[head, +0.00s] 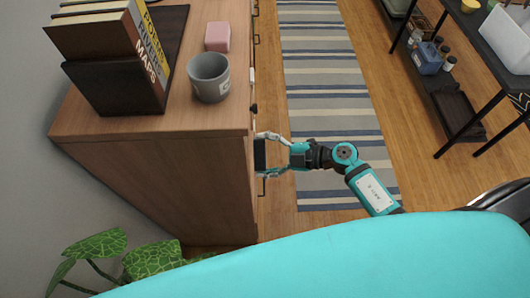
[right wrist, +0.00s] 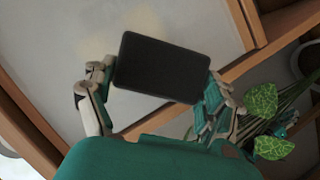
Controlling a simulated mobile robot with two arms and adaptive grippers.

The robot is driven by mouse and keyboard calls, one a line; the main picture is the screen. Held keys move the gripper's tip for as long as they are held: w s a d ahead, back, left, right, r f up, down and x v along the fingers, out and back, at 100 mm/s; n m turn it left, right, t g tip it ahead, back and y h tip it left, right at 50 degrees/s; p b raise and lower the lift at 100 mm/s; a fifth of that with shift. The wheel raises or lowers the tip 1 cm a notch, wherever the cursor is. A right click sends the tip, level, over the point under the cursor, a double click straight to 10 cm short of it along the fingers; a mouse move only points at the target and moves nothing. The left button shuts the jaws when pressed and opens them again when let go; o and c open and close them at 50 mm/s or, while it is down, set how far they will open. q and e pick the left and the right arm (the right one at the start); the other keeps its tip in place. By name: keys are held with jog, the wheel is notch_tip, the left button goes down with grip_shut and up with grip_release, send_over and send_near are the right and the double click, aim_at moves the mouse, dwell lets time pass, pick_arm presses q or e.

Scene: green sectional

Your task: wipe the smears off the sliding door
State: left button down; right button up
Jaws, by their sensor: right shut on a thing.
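My right gripper (head: 266,155) is shut on a black rectangular pad (head: 260,154), at the front face of the wooden cabinet (head: 170,180). In the right wrist view the fingers hold the pad (right wrist: 160,68) by its two opposite edges, its broad dark side toward the camera. Behind it is the pale grey sliding door panel (right wrist: 185,25) in a wooden frame. I cannot tell whether the pad touches the panel. The head view hides the door face. My left gripper is not in view.
On the cabinet top are a grey mug (head: 209,77), a pink block (head: 218,36) and books (head: 110,45) in a dark holder. A leafy plant (head: 150,262) stands by the cabinet's near end. A striped rug (head: 325,80) covers the floor; a dark shelf table (head: 480,60) is at right.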

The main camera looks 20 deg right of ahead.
jog(key=shift+w+a+p, duration=0.25)
jog(key=shift+a+p, duration=0.15)
jog(key=shift+a, duration=0.5)
jog(key=shift+w, duration=0.1)
